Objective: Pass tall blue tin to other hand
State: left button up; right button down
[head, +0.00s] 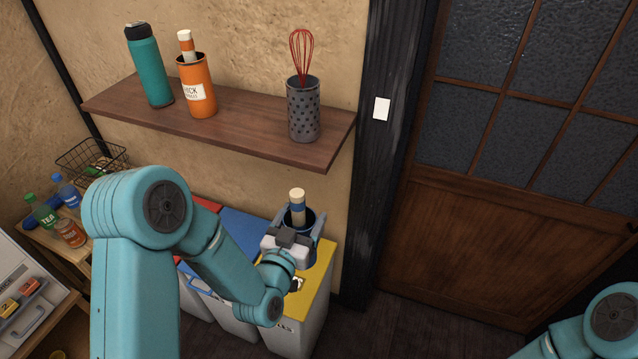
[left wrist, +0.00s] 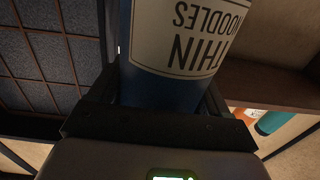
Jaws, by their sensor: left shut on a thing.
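The tall blue tin (head: 309,220) is held up by my left gripper (head: 297,232), above the yellow-topped bin. Pale noodles (head: 297,205) stick out of its open top. In the left wrist view the tin (left wrist: 160,88) sits between the fingers, with a cream label reading "THIN NOODLES" upside down. The left gripper is shut on the tin, and its wrist and fingers hide much of it in the head view. My right arm shows only as a teal joint at the bottom right of the head view; its gripper is out of view.
A wall shelf (head: 245,117) holds a teal bottle (head: 149,70), an orange tin (head: 197,88) and a dotted holder (head: 303,110) with a red whisk. Below are bins with red, blue and yellow tops (head: 318,290). A wooden door (head: 500,220) is at right.

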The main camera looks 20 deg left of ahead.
jog(key=c, duration=1.8)
grip_release()
jog(key=o, duration=1.5)
jog(key=shift+d+f, duration=0.1)
jog(key=o, duration=0.3)
jog(key=shift+w+f+m+g, duration=0.25)
jog(key=shift+w+m+g, duration=0.05)
jog(key=shift+m, duration=0.3)
jog(key=w+a+r+m+g+y, duration=0.4)
jog(key=w+a+r+m+y, duration=0.25)
jog(key=w+m, duration=0.3)
jog(key=w+a+r+m+y, duration=0.1)
jog(key=w+r+y, duration=0.2)
jog(key=w+r, duration=0.3)
jog(key=w+r+m+y, duration=0.1)
jog(key=w+r+y, duration=0.25)
jog(key=r, duration=0.45)
pick_arm(q)
jog(key=s+d+m+g+h, duration=0.4)
jog(key=s+d+m+h, duration=0.3)
jog(key=d+h, duration=0.4)
jog(key=shift+s+d+r+m, duration=0.15)
jog(key=shift+s+d+m, duration=0.15)
jog(key=shift+s+d, duration=0.75)
pick_arm(e)
jog(key=s+x, duration=0.1)
jog(key=x, duration=1.1)
jog(key=shift+r+g, duration=0.35)
jog(key=shift+g, duration=0.05)
